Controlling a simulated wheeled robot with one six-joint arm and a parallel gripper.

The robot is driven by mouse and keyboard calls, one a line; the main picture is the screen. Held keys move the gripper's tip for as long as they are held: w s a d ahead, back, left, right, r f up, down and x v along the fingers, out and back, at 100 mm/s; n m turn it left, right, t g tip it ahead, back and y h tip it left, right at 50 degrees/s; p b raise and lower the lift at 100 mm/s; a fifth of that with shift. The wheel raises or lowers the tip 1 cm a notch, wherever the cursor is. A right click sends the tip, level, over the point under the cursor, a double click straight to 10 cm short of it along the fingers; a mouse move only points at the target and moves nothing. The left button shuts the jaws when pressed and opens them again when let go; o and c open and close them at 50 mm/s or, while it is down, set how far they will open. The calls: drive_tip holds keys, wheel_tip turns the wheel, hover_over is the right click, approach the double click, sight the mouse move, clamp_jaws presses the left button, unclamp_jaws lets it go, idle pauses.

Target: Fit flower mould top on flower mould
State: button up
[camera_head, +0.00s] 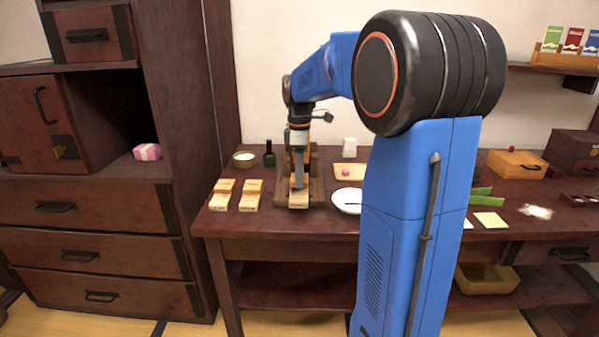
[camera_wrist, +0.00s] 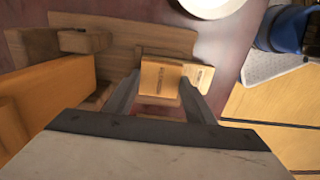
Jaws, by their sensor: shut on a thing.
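My gripper (camera_head: 298,184) points down over the left part of the table. In the head view a pale block (camera_head: 299,200) shows below the fingers, on a darker wooden stand (camera_head: 316,188). The flower shape is not visible, and the lettering is too small to read.
Two pairs of pale wooden blocks (camera_head: 222,195) (camera_head: 250,196) stand left of the stand. A white plate (camera_head: 346,197) lies close on its right. A small bowl (camera_head: 244,159) and dark bottle (camera_head: 269,156) are behind. Thick wooden parts (camera_wrist: 55,90) rise left in the wrist view.

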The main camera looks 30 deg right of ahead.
drive_tip(key=shift+f, duration=0.1)
drive_tip(key=o, duration=1.1)
wheel_tip(320, 180, up, 17)
drive_tip(key=shift+r, duration=0.2)
